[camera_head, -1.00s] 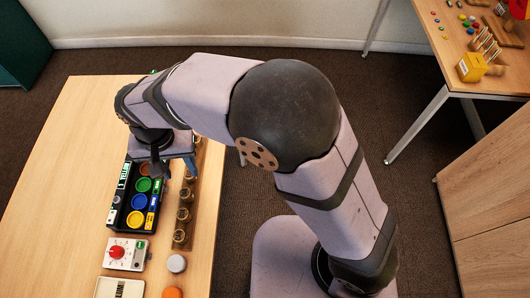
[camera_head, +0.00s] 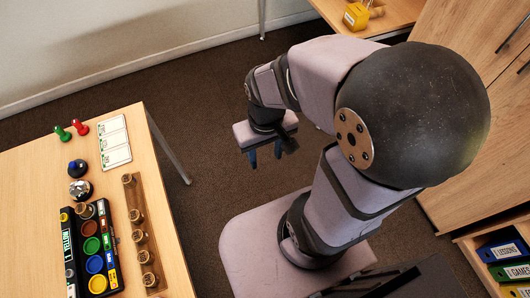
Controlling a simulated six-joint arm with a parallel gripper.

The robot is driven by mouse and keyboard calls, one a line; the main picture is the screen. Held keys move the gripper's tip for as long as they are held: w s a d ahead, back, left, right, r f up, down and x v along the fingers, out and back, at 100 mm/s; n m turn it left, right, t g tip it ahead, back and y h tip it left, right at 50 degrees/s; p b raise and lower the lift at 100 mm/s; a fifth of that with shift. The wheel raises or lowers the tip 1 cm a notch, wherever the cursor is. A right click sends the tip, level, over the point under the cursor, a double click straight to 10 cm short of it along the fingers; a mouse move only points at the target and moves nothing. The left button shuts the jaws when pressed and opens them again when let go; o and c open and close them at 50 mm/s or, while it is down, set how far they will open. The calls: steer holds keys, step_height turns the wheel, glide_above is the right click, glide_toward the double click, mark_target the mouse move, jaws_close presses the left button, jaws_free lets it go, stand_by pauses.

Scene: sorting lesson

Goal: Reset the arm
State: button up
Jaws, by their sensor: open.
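My arm is bent, with its wrist out to the left of its big dark elbow. My gripper (camera_head: 265,157) hangs from the wrist, pointing down. Its two blue fingers are apart with nothing between them. It is over the dark carpet, to the right of the wooden table (camera_head: 40,165) and clear of it.
Cabinets (camera_head: 480,100) stand at the right.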

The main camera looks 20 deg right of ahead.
step_height(320, 180, up, 3)
steer(key=p, duration=0.3)
